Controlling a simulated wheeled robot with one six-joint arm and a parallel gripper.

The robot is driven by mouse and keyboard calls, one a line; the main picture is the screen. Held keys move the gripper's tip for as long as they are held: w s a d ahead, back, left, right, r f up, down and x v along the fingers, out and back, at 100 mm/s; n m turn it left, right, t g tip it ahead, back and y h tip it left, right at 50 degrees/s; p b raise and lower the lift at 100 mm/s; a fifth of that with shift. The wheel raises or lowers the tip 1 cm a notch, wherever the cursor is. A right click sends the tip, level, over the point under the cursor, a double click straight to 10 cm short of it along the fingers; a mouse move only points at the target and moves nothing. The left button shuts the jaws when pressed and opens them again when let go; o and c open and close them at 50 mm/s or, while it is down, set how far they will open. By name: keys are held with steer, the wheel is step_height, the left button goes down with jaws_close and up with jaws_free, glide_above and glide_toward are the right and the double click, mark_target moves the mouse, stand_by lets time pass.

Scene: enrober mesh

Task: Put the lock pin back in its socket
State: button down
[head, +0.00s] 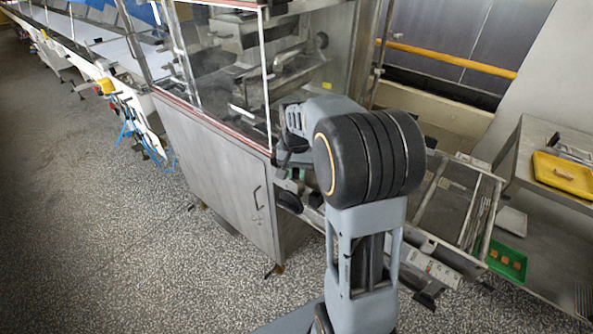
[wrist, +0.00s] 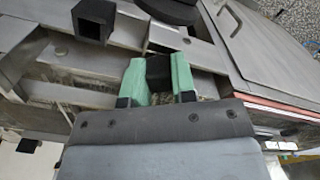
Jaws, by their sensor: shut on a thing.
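My gripper (wrist: 158,82) has green fingertips and is shut on a dark block-shaped piece, which I take to be the lock pin (wrist: 158,68). Only its dark end shows between the fingers; the rest is hidden. A black square block with an open hollow, possibly the socket (wrist: 94,20), is at the upper left of the wrist view, apart from the held piece. In the head view my arm hides most of the gripper and the held piece.
A metal machine cabinet (head: 225,175) with a door handle stands beside my arm. A round black knob (head: 289,201) sticks out near its corner and also shows in the wrist view (wrist: 170,9). Metal rails (wrist: 75,58) lie close around the gripper. A green tray (head: 507,262) is at right.

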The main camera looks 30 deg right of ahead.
steer(key=shift+f, duration=0.1)
stand_by(0.3)
steer(key=c, duration=0.8)
jaws_free()
steer(key=shift+c, duration=0.2)
steer(key=shift+n+t, duration=0.3)
steer(key=shift+n, duration=0.5)
step_height(320, 180, up, 10)
steer(key=shift+s+a+r, duration=0.1)
steer(key=shift+s+r, duration=0.05)
steer(key=shift+r, duration=0.1)
steer(key=s+a+f+n+t, duration=0.1)
steer(key=s+a, duration=0.3)
steer(key=s, duration=0.4)
steer(key=s+a+f+n+t, duration=0.2)
steer(key=s+a+f+n, duration=0.2)
steer(key=s, duration=0.3)
steer(key=shift+s+a+f, duration=0.35)
steer(key=shift+a, duration=0.1)
